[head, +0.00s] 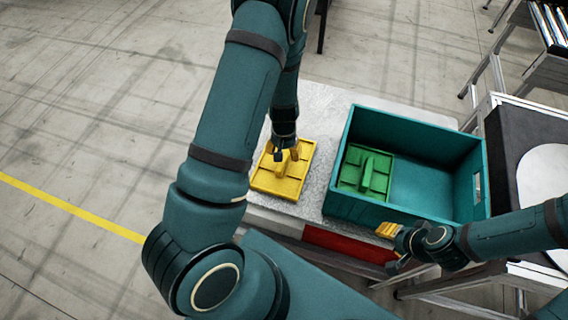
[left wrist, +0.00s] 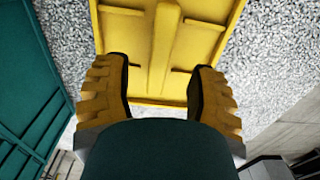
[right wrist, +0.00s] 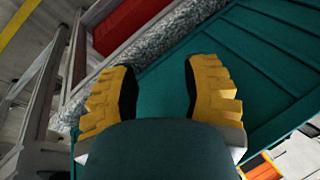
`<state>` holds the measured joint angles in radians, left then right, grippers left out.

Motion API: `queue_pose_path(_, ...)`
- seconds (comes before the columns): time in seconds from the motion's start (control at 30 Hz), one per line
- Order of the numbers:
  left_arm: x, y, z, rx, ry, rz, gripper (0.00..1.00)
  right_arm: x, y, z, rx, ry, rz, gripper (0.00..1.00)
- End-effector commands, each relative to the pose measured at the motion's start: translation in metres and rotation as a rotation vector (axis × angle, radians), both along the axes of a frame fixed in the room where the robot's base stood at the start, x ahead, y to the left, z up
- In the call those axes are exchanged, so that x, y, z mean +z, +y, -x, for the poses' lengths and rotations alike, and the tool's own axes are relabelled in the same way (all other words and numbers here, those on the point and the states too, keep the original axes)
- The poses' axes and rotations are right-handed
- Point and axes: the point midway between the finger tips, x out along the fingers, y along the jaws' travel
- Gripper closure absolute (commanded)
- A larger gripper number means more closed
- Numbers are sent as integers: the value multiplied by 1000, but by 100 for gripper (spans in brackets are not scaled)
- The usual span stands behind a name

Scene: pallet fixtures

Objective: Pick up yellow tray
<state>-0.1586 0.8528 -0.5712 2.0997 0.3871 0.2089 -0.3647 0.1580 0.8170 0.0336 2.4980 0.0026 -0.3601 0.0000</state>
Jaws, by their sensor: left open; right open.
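The yellow tray (head: 277,184) lies flat on the grey speckled table, left of the teal crate. It has a raised rib along its middle. In the left wrist view the yellow tray (left wrist: 168,85) lies ahead of my fingers, its rib between them. My left gripper (head: 283,154) is over the tray's far part, open, one finger on each side of the rib; I cannot tell whether they touch it. It also shows in the left wrist view (left wrist: 164,95). My right gripper (head: 388,248) is open and empty near the crate's front side; it also shows in the right wrist view (right wrist: 160,88).
A teal crate (head: 415,212) stands on the table (head: 322,120), with a green tray (head: 350,157) inside at its left. A black-topped stand (head: 500,150) with a white sheet is at the right. A red panel (head: 345,243) is below the table's front edge.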

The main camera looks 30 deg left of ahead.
Motion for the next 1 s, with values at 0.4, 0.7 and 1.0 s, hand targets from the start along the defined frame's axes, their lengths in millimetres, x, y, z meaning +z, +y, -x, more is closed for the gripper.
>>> queue_pose_path(0.4,-48,-1,1,1,1,0,43,-2,0,0,0,-1,0,53)
queue_pose_path(0.7,-53,-1,0,0,-1,0,43,-2,0,0,0,-1,0,53)
queue_pose_path(1.0,-53,-1,0,0,-1,0,100,-2,0,0,0,-1,0,53)
